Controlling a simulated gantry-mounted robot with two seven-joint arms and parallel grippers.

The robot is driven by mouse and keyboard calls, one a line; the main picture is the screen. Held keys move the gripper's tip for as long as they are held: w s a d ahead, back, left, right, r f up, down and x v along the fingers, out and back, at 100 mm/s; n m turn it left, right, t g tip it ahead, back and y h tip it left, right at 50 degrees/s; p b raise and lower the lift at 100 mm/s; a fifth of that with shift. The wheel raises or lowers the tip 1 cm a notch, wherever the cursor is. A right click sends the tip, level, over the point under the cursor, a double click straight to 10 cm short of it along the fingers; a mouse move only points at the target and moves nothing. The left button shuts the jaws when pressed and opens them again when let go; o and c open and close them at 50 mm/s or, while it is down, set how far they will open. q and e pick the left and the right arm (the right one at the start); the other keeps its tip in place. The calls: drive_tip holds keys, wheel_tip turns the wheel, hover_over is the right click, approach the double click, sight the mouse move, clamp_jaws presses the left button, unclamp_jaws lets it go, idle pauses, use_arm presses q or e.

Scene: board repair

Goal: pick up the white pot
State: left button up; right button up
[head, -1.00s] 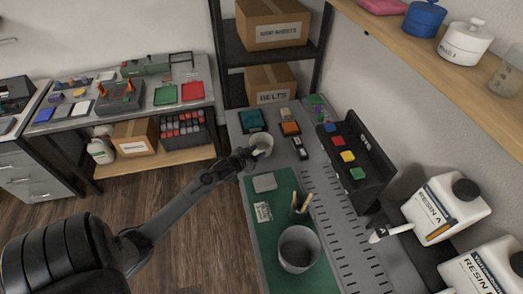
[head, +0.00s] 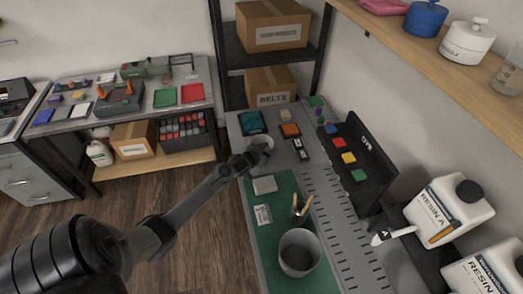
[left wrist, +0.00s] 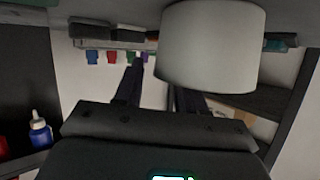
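A plain white pot (head: 262,141) stands on the grey bench near its left edge in the head view. My left gripper (head: 258,152) is right at it and covers part of it. In the left wrist view the white pot (left wrist: 211,47) looms large, in front of one finger of my left gripper (left wrist: 155,80) and beside the other. The fingers look apart. Whether they touch the pot cannot be told. My right gripper is not in view.
A teal tray (head: 253,122) and small parts lie close behind the pot. A grey bin (head: 299,256) and a pen holder (head: 300,212) stand on the green mat (head: 262,237). A black rack (head: 352,165) stands to the right. A lidded white jar (head: 466,42) is on the upper shelf.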

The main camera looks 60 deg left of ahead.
use_arm(q)
drive_tip(key=shift+c, duration=0.3)
clamp_jaws()
drive_tip(key=shift+r, duration=0.1)
drive_tip(key=shift+r, duration=1.25)
drive_tip(key=shift+r+p, duration=0.35)
drive_tip(key=shift+r, duration=0.5)
drive_tip(key=w+d+r, duration=0.2)
drive_tip(key=d+r, duration=0.4)
drive_tip(key=d, duration=0.5)
drive_tip(key=shift+d+r, duration=0.15)
drive_tip(key=shift+r, duration=0.15)
drive_tip(key=shift+w+d, duration=0.1)
idle(1.8)
